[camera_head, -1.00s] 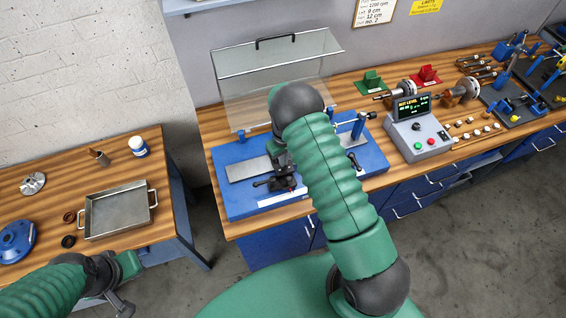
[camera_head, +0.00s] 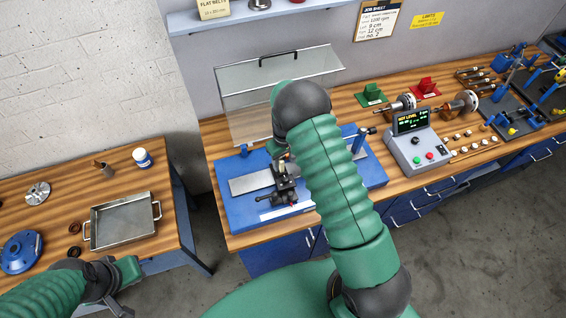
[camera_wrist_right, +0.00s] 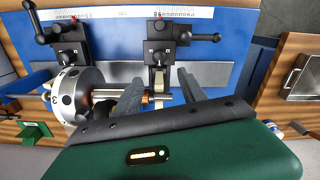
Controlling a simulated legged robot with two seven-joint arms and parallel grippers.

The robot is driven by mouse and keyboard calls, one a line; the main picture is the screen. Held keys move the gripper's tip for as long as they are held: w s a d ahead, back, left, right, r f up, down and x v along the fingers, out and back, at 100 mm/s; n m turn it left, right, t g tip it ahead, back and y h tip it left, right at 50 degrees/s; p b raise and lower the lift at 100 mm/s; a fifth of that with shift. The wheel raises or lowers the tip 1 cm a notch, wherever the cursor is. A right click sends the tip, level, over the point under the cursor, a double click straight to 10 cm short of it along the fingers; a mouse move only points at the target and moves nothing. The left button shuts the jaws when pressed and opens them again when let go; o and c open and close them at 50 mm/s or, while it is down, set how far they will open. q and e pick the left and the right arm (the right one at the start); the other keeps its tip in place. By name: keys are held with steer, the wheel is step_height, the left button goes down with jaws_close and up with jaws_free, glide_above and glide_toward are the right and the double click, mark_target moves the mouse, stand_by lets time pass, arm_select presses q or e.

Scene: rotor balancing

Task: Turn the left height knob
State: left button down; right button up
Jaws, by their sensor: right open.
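The balancing machine has a blue base (camera_head: 240,208) with a grey rail. Its left support (camera_head: 286,185) is a dark block with a black lever (camera_head: 265,198) pointing left. In the right wrist view, which is turned round, this left support (camera_wrist_right: 159,56) and its lever (camera_wrist_right: 184,38) are in the middle. My right gripper (camera_wrist_right: 160,98) is open. Its fingers stand either side of the support's pale upper part and the rotor's shaft end (camera_wrist_right: 164,97); contact cannot be told. I cannot single out the height knob. My left gripper (camera_head: 126,270) is low on the left, its fingers unclear.
The rotor's white disc (camera_wrist_right: 68,95) is beside the second support (camera_wrist_right: 70,50). A clear cover (camera_head: 240,85) stands raised behind the machine. A control box (camera_head: 418,148) is to the right. A metal tray (camera_head: 122,222) sits on the left table. My right arm hides the machine's middle.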

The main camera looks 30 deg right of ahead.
arm_select(q)
steer(key=r+p, duration=0.2)
steer(key=d+r+p, duration=0.1)
steer(key=r+p, duration=0.1)
steer(key=r, duration=0.1)
steer(key=shift+s+d+r+p, duration=0.1)
steer(key=shift+s+p, duration=0.05)
steer(key=shift+p, duration=0.15)
arm_select(e)
step_height(320, 180, up, 11)
steer(key=shift+s+d+f, duration=0.15)
steer(key=shift+d, duration=0.25)
arm_select(q)
steer(key=shift+a, duration=0.35)
arm_select(e)
steer(key=shift+a, duration=0.25)
arm_select(q)
steer(key=shift+f, duration=0.25)
